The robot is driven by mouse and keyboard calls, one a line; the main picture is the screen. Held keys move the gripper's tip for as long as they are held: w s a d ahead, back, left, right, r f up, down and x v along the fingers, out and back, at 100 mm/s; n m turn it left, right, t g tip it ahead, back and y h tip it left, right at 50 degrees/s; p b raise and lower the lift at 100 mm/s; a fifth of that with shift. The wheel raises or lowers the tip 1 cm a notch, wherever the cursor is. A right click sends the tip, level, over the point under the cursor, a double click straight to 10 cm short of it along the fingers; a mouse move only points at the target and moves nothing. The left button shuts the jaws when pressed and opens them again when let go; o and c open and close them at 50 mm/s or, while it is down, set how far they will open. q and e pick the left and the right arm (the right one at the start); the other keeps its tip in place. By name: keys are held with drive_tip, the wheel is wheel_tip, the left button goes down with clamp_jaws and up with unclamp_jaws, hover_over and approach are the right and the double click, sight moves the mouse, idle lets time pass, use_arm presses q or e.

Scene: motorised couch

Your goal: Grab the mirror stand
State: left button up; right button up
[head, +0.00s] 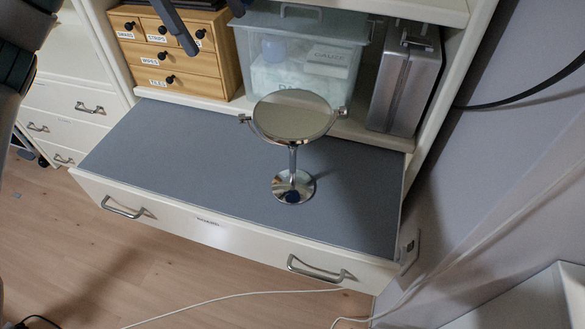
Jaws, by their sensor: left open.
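The mirror stand (293,150) is a round tilting mirror on a slim chrome stem with a round chrome base. It stands upright on the grey top of a pulled-out white drawer (180,165), right of the middle. My left gripper (215,30) shows at the top edge, with two dark fingers apart and nothing seen between them. In the picture it is up and to the left of the mirror, clear of it. Most of this gripper is cut off by the frame. My right gripper is not in view.
Behind the grey surface, a shelf holds a small wooden drawer box (178,75), a clear plastic bin (300,55) and a silver case (403,80). A wall (480,150) rises close on the right. The grey surface left of the mirror is clear. Cables lie on the floor.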

use_arm(q)
drive_tip(key=p+x, duration=0.2)
drive_tip(key=x, duration=1)
drive_tip(key=shift+s, duration=0.25)
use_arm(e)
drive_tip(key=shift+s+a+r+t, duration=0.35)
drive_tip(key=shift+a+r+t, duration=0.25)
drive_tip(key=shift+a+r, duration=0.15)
use_arm(q)
drive_tip(key=shift+p, duration=0.3)
drive_tip(key=p+x, duration=0.2)
drive_tip(key=x, duration=0.3)
drive_tip(key=shift+f, duration=0.1)
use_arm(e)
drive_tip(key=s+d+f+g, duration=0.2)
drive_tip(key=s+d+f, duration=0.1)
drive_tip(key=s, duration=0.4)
use_arm(q)
drive_tip(key=shift+a, duration=0.1)
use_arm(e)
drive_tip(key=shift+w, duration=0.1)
